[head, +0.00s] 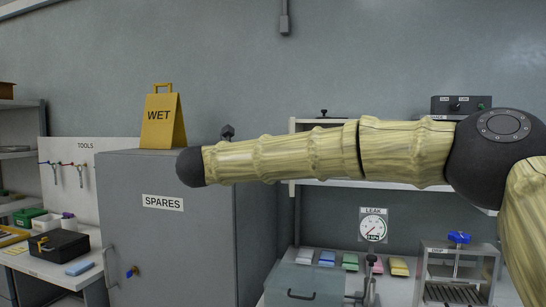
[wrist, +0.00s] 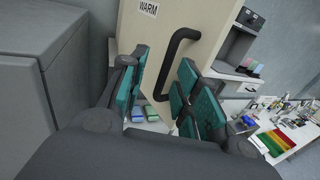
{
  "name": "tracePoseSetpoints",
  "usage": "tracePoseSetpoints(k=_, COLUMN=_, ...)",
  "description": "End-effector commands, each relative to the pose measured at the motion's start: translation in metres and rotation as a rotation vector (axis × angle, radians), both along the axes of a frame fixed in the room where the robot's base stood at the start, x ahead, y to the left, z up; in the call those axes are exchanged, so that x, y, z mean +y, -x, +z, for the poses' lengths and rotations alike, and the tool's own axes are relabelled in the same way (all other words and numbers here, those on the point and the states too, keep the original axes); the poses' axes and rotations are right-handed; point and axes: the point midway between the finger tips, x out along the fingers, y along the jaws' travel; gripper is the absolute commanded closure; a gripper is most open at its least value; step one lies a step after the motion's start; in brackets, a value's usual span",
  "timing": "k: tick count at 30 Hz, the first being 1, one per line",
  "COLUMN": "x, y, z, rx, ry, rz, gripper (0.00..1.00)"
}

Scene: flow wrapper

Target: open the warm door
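The cream warm door (wrist: 215,22) stands in the upper middle of the wrist view, with a label reading WARM near its top left. A black bar handle (wrist: 174,50) curves out from its face. My gripper (wrist: 164,84) is open, its teal-padded fingers apart on the left and right of the handle's lower part. A gap shows between the handle and the pads; depth is hard to judge. I cannot tell whether the door is fully closed. I do not make out the door or my gripper in the head view, where my arm crosses the middle.
A grey cabinet (wrist: 25,95) stands close on the left in the wrist view. A bench with colored items (wrist: 275,143) lies at the right. The head view shows a grey SPARES cabinet (head: 165,240) with a yellow WET sign (head: 163,128) on top, and a leak gauge (head: 373,227).

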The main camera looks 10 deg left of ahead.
Motion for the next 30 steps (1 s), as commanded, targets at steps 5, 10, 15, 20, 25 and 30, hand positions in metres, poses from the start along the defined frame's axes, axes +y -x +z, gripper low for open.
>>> tracePoseSetpoints(k=5, x=0.013, y=0.032, z=0.001, rx=-0.001, ry=0.0, rz=0.001, gripper=0.68)
tracePoseSetpoints(k=10, x=0.023, y=0.055, z=0.001, rx=-0.001, ry=0.0, rz=0.001, gripper=0.68)
tracePoseSetpoints(k=15, x=0.029, y=0.068, z=0.0, rx=-0.001, ry=0.0, rz=0.0, gripper=0.68)
tracePoseSetpoints(k=20, x=0.03, y=0.072, z=0.001, rx=0.0, ry=-0.001, rz=-0.001, gripper=0.68)
tracePoseSetpoints(k=25, x=0.03, y=0.072, z=0.001, rx=0.0, ry=-0.001, rz=-0.001, gripper=0.68)
tracePoseSetpoints(k=30, x=0.03, y=0.072, z=0.001, rx=0.0, ry=-0.001, rz=-0.001, gripper=0.68)
